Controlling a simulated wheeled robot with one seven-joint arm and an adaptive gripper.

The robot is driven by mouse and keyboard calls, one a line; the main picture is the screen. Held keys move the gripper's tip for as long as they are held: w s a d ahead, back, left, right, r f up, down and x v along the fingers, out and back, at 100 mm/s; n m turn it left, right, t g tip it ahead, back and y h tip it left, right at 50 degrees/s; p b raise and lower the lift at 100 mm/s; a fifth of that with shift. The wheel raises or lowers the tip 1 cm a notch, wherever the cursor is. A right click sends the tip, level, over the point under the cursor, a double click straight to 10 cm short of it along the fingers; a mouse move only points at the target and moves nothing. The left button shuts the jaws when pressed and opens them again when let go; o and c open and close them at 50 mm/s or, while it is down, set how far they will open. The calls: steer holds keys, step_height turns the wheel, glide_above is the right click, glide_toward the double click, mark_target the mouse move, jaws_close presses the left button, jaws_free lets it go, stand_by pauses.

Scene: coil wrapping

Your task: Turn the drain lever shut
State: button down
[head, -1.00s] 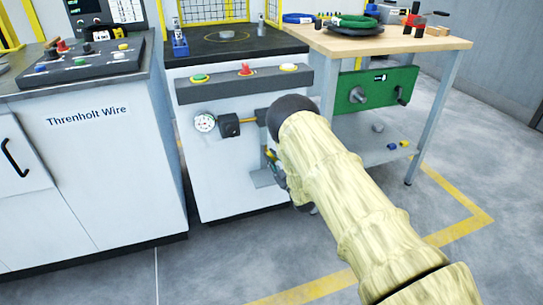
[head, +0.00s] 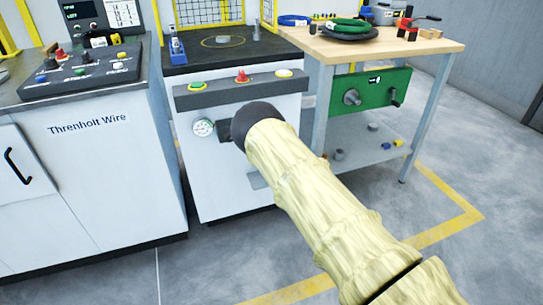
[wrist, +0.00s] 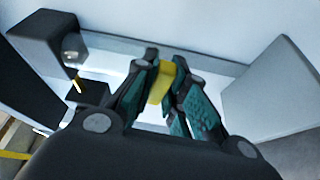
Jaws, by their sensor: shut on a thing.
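A yellow lever grip, likely the drain lever (wrist: 160,84), shows in the wrist view between the teal-padded fingers of my gripper (wrist: 168,62). The fingers are shut on it from both sides. The rest of the lever and its pivot are hidden, so I cannot tell its angle. In the head view my arm covers the gripper and the lever in front of the white cabinet (head: 225,180).
A dark block (wrist: 45,38) with a small yellow piece stands left of the fingers in the wrist view. The head view shows a gauge (head: 203,127), a grey bracket (head: 257,180) and a workbench (head: 440,47) at right.

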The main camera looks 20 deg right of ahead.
steer(key=shift+n, duration=0.5)
steer(key=shift+g, duration=0.3)
steer(key=c, duration=1.4)
jaws_free()
steer(key=shift+c, duration=0.2)
steer(key=shift+r, duration=0.1)
steer(key=v, duration=1.2)
